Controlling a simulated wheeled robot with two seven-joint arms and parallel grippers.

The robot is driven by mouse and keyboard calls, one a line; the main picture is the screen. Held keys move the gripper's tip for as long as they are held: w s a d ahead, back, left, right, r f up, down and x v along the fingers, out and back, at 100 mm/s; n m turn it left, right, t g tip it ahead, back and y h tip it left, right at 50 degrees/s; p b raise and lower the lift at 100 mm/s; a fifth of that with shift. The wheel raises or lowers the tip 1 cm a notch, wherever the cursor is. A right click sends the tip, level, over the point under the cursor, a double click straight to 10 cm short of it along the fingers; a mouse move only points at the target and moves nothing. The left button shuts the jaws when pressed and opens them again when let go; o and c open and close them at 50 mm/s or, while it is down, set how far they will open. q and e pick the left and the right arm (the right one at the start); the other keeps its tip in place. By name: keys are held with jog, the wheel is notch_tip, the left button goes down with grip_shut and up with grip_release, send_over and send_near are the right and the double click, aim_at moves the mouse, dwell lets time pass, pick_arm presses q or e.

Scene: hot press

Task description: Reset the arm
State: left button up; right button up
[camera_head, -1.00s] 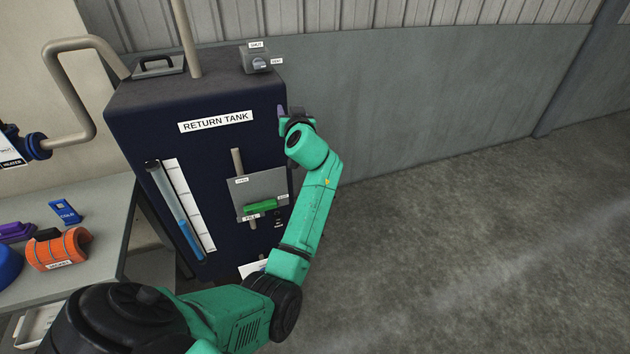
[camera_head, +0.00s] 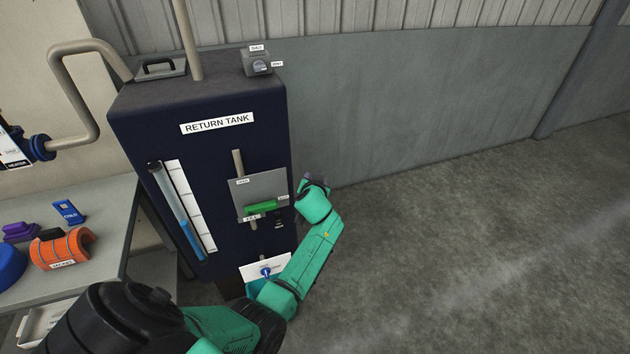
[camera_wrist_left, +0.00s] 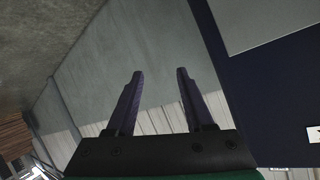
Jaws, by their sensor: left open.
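My left arm (camera_head: 308,252) is green with dark joints and comes in from the bottom left of the head view. Its wrist is beside the right edge of the dark blue return tank (camera_head: 200,100). My left gripper (camera_wrist_left: 155,80) shows in the left wrist view with two dark fingers spread apart and nothing between them. In the head view the gripper (camera_head: 314,180) is small and partly hidden by the wrist. The tank's side shows at the right of the wrist view (camera_wrist_left: 262,90). My right gripper is not in view.
The tank front carries a grey plate with a green handle (camera_head: 262,207) and a gauge tube (camera_head: 175,210). A knob box (camera_head: 257,62) is on top. Open floor (camera_head: 470,250) lies right.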

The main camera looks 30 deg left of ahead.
pick_arm(q)
jog(key=shift+f, duration=0.1)
dwell(0.4)
jog(key=s+d+f+m+g+h, duration=0.1)
jog(key=s+d+f+g+h, duration=0.15)
jog(key=s+f, duration=0.55)
jog(key=s+d+f+m+g+h, duration=0.1)
jog(key=s+d+f+m, duration=0.2)
jog(key=f, duration=0.8)
jog(key=s+d+f+g+h, duration=0.1)
jog(key=s+d+f, duration=0.2)
jog(key=s+f, duration=0.55)
jog(key=s+d+f+g, duration=0.1)
jog(key=s+f, duration=0.4)
jog(key=s, duration=0.5)
jog(key=s+d+f+g+h, duration=0.1)
jog(key=s+f, duration=0.4)
jog(key=s, duration=0.5)
jog(key=s+d+f+g+h, duration=0.1)
jog(key=s+f+g, duration=0.2)
jog(key=s, duration=0.7)
jog(key=shift+s+d+f+m, duration=0.3)
jog(key=shift+f+m, duration=0.1)
jog(key=shift+f, duration=0.5)
